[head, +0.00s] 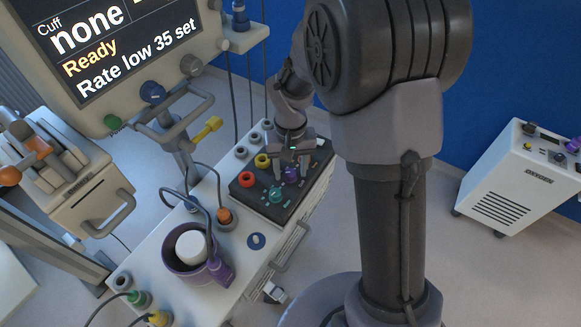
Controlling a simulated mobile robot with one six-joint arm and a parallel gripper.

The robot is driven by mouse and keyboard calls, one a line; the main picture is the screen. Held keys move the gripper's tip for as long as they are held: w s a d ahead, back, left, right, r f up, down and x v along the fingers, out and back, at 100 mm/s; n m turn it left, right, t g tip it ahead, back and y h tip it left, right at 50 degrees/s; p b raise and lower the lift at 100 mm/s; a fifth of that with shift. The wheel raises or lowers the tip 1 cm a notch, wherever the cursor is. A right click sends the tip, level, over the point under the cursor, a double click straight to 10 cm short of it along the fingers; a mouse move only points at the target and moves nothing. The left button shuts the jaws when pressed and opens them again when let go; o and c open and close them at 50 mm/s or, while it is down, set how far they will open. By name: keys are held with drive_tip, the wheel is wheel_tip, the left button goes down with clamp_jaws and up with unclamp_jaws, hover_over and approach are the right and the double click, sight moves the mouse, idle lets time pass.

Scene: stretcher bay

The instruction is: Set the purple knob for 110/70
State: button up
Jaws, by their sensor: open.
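A purple knob (291,175) sits on a dark panel (262,208) at the far end of the white cart top. My gripper (291,180) is open and points down over this panel, one finger to each side of the purple knob in the picture. I cannot tell whether the fingers touch it or stay above it. A second purple knob (574,145) is on the white oxygen unit (503,195) at the right. The monitor screen (115,50) reads "Cuff none", "Ready" and "Rate low 35 set"; its top is cut off.
A teal knob (276,194), a red ring (247,180) and a yellow ring (262,161) are close to my gripper. Cables loop over the cart.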

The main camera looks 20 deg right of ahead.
sight(290, 171)
wheel_tip(290, 171, up, 17)
drive_tip(key=p, duration=0.6)
drive_tip(key=shift+r, duration=0.2)
drive_tip(key=s+a+r+m+t+y+b, duration=0.1)
drive_tip(key=s+a+t+b, duration=0.1)
drive_tip(key=s, duration=0.7)
drive_tip(key=s+a+r+m+t+y+b, duration=0.1)
drive_tip(key=s+t+b, duration=0.2)
drive_tip(key=s, duration=0.7)
drive_tip(key=shift+a+r+m+t+b, duration=0.3)
drive_tip(key=shift+a+t+b, duration=0.1)
drive_tip(key=shift+b, duration=0.3)
